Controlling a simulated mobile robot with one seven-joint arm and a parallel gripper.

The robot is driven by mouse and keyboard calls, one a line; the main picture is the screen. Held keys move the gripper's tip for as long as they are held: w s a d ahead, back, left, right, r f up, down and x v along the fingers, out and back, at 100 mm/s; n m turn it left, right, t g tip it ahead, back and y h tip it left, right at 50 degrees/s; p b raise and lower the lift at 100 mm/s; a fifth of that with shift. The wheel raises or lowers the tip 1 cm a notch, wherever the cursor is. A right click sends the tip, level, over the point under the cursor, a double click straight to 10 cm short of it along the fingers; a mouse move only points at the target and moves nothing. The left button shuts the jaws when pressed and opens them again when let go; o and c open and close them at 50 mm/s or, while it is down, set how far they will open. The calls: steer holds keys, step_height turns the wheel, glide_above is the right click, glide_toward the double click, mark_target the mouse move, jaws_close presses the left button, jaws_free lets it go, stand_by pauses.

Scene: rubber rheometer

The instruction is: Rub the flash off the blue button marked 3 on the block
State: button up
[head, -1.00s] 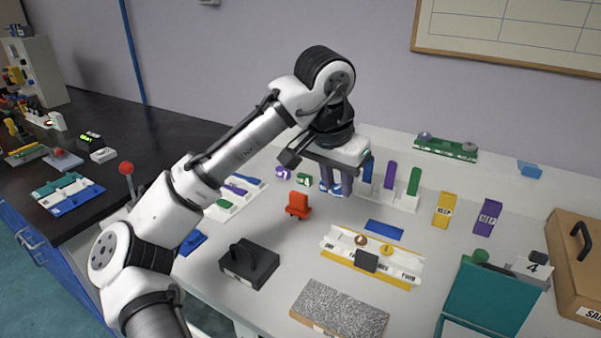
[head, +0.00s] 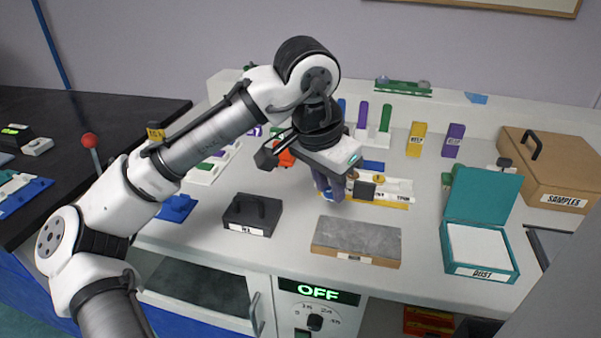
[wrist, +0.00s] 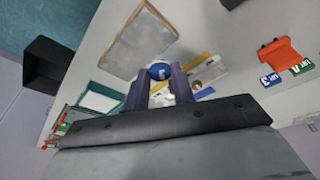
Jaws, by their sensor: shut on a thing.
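My gripper (head: 332,196) is shut on the blue button (wrist: 160,71), which sits between the fingertips in the wrist view and carries a white mark that looks like a 3. In the head view the button is mostly hidden by the fingers. The grey rough-topped block (head: 357,236) lies on the table just in front and to the right of my gripper. It also shows in the wrist view (wrist: 138,40), beyond the button. The button appears above the table and apart from the block.
A black lidded box labelled W2 or similar (head: 250,215) stands left of the block. An open teal box labelled DUST (head: 484,263) stands right. A white and yellow tray (head: 398,190) lies behind the block. A brown SAMPLES case (head: 550,170) is at far right.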

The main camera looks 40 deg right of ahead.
mark_target(331, 231)
steer(key=shift+s+a+f, duration=0.2)
steer(key=shift+s+a, duration=0.05)
steer(key=shift+s, duration=0.1)
steer(key=shift+r+p, duration=0.1)
steer(key=shift+p, duration=0.2)
steer(key=shift+f+b, duration=1.6)
steer(key=shift+f, duration=1.5)
steer(key=shift+f, duration=0.5)
steer(key=shift+f, duration=0.1)
steer(key=shift+s, duration=0.1)
stand_by(0.3)
